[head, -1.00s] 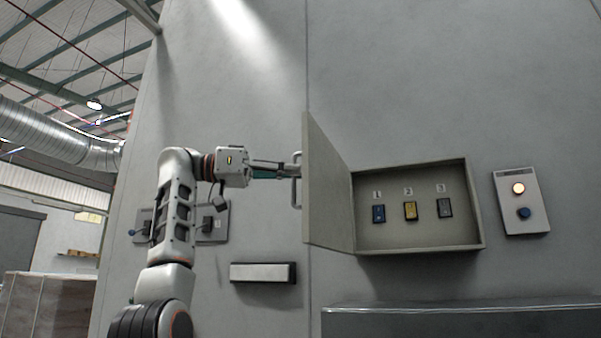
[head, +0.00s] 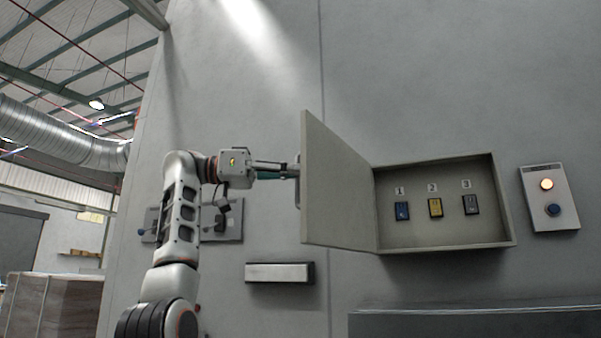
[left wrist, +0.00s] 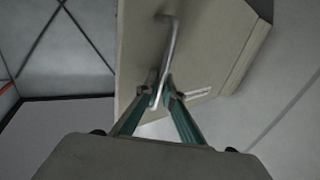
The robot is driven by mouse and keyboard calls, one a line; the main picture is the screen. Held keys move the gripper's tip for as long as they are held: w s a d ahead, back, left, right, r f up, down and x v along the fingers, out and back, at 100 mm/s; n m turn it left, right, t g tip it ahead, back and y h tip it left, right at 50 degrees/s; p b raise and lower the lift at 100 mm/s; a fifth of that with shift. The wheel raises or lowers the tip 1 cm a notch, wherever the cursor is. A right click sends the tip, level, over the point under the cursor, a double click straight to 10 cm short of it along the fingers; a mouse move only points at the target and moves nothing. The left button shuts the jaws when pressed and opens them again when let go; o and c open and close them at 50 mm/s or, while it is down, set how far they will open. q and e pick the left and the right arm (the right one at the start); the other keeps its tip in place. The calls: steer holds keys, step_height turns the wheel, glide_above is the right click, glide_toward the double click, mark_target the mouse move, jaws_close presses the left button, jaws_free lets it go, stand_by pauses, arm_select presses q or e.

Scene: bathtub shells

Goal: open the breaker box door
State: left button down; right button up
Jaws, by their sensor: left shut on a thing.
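The breaker box (head: 440,238) is on the grey wall, its door (head: 335,190) swung open to the left and standing out from the wall. Inside are three switches: blue (head: 402,211), yellow (head: 435,208) and dark grey (head: 470,205), labelled 1, 2 and 3. My left gripper (head: 292,172) is at the door's outer face, by its handle. In the left wrist view, my left gripper (left wrist: 161,98) is shut on the metal bar handle (left wrist: 171,50) of the door (left wrist: 205,40). In the head view the door's edge mostly hides the handle. My right gripper is in neither view.
A panel with a lit button and a blue knob (head: 549,198) is right of the box. A light bar (head: 279,273) and a lever panel (head: 222,221) are on the wall at left. A grey ledge (head: 470,324) lies below the box.

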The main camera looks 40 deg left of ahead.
arm_select(q)
steer(key=c, duration=2.5)
jaws_free()
steer(key=shift+c, duration=0.2)
steer(key=shift+o, duration=0.3)
steer(key=shift+s+a, duration=0.1)
steer(key=shift+s, duration=0.1)
steer(key=v, duration=1.2)
